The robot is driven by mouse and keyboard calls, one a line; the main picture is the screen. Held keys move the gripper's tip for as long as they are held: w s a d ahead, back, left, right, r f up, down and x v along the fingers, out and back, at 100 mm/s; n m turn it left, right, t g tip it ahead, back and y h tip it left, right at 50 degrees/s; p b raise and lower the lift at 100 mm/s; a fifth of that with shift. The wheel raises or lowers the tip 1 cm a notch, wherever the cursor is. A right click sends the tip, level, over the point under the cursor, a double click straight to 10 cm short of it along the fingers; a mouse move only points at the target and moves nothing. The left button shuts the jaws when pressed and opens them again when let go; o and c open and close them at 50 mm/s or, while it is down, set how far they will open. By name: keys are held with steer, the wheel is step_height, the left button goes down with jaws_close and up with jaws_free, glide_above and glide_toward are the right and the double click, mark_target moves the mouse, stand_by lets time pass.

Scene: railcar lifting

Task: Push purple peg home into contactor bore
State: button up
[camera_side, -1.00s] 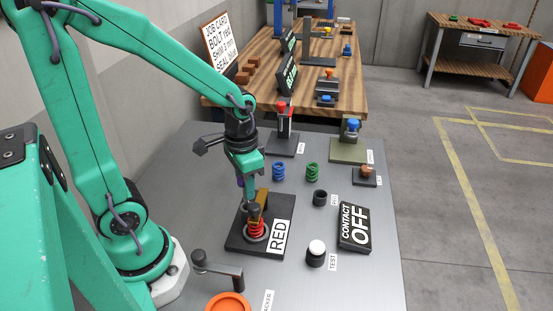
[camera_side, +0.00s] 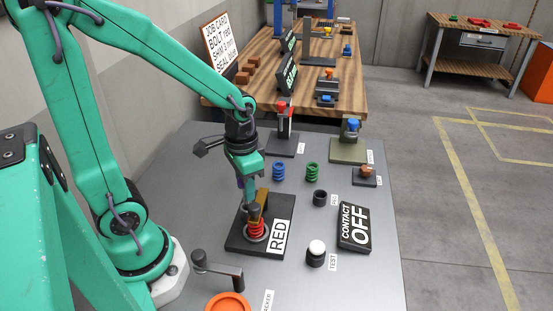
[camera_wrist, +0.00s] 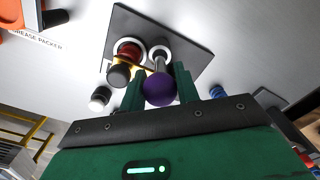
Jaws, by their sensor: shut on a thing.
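The purple peg (camera_wrist: 158,89) shows its round purple head between my two fingers in the wrist view. A pale metal shank runs from the head toward a light ring, the bore (camera_wrist: 160,52), in the contactor's dark base plate (camera_wrist: 196,38). How deep the shank sits cannot be told. My gripper (camera_wrist: 160,84) is shut on the peg. In the side view my gripper (camera_side: 250,196) points down over the contactor base (camera_side: 238,238), behind the red spring (camera_side: 256,228) and beside the brass-coloured bracket (camera_side: 263,197). The bore is hidden there.
A dark knob (camera_wrist: 118,75) stands close beside my finger. The base carries a RED label (camera_side: 279,236). The CONTACT OFF sign (camera_side: 354,227), white-topped test button (camera_side: 316,250), blue spring (camera_side: 279,172) and green spring (camera_side: 313,172) stand around.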

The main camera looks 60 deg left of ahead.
steer(key=shift+f, duration=0.75)
stand_by(1.7)
steer(key=shift+r, duration=0.35)
steer(key=shift+f, duration=0.7)
stand_by(1.8)
steer(key=o, duration=1.1)
steer(key=shift+r, duration=0.1)
steer(key=shift+r, duration=3.85)
steer(key=shift+r, duration=0.1)
steer(key=s+r+t, duration=0.2)
steer(key=r, duration=0.2)
steer(key=s+d+r+n+t, duration=0.1)
steer(key=r+t, duration=0.2)
steer(key=r, duration=0.1)
steer(key=shift+s+d+r+t, duration=0.25)
steer(key=shift+s+r+t, duration=0.05)
steer(key=shift+s+r, duration=0.05)
